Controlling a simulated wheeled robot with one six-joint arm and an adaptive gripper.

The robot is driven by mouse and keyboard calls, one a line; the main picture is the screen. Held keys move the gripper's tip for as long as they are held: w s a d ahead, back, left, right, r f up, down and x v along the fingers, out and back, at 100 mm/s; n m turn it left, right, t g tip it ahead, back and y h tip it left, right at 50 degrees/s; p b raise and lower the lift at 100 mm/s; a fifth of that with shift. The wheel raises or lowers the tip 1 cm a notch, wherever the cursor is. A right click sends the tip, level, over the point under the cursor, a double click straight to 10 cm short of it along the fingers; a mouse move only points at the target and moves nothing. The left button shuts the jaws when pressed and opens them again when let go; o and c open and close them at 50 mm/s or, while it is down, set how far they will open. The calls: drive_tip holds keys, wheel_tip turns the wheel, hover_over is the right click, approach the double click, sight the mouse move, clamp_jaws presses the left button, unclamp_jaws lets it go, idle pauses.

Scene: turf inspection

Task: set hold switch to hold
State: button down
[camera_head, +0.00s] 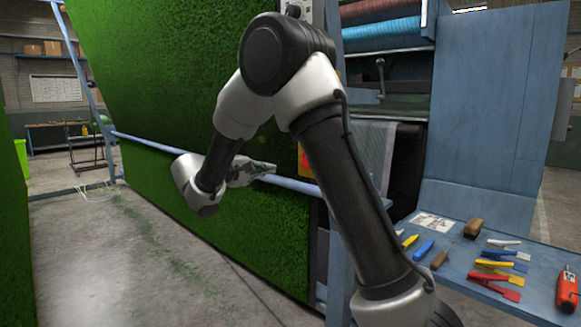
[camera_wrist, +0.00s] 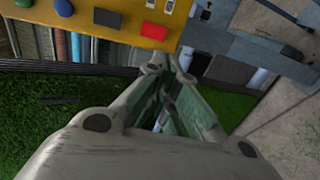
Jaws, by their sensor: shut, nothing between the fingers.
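A yellow control panel (camera_wrist: 108,22) crosses the top of the wrist view. It carries a blue button (camera_wrist: 64,7), a black rectangle (camera_wrist: 107,18), a red rectangle (camera_wrist: 155,31) and small grey switch-like parts (camera_wrist: 167,6) at the upper edge. I cannot tell which part is the hold switch, or its setting. My gripper (camera_wrist: 168,72) is shut and empty, its fingertips just below the panel in the picture; contact is not clear. In the head view my gripper (camera_head: 268,170) is beside the blue rail, and a sliver of the yellow panel (camera_head: 303,160) shows behind my arm.
A blue rail (camera_head: 150,143) runs along the green turf wall (camera_head: 150,70). A blue bench (camera_head: 450,262) at the right holds several clips, a brush (camera_head: 473,228) and an orange tool (camera_head: 567,292).

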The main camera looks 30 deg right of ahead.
drive_tip(key=shift+d, duration=0.15)
drive_tip(key=x, duration=1.4)
drive_tip(key=shift+d, duration=0.1)
